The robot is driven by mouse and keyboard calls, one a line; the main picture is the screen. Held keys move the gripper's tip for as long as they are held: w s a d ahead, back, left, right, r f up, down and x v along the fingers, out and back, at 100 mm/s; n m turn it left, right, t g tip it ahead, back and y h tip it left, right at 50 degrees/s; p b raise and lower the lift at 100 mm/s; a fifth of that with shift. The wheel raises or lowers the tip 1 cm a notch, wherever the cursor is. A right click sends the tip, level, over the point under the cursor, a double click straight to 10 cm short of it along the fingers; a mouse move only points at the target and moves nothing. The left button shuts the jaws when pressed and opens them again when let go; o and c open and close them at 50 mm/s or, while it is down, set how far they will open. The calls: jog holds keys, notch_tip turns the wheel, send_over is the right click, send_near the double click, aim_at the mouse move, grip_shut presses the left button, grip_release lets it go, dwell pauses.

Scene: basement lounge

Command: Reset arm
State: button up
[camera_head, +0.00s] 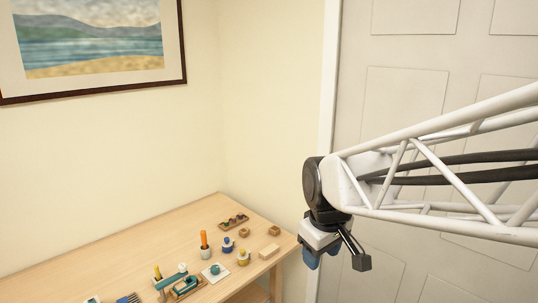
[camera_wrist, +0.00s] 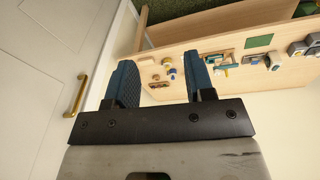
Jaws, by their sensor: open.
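My gripper (camera_head: 335,255) hangs at the end of my white arm, at the right of the head view, in front of the door and just right of the table's corner. In the wrist view my gripper (camera_wrist: 162,85) shows two blue fingers spread apart with nothing between them. The wooden table (camera_head: 110,258) lies to its left in the head view. Beyond the fingers, the table (camera_wrist: 228,50) also shows in the wrist view. The fingers are apart from the table and its objects.
The table bears a cup with an orange stick (camera_head: 205,247), a light wooden block (camera_head: 269,251), a blue-topped piece (camera_head: 228,244), a dark tray (camera_head: 234,221) and other small items. A white door (camera_head: 400,85) with a brass handle (camera_wrist: 76,95) stands behind my arm. A framed picture (camera_head: 90,45) hangs at left.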

jog(key=s+d+m, duration=0.3)
jog(key=s+d, duration=0.1)
jog(key=s, duration=0.3)
jog(key=s+d+f+m, duration=0.1)
jog(key=s+d+m, duration=0.2)
jog(key=s, duration=0.4)
jog(key=shift+s+d+f+m+t, duration=0.3)
jog(key=shift+s+d+m, duration=0.1)
jog(key=shift+m, duration=0.2)
jog(key=shift+w, duration=0.1)
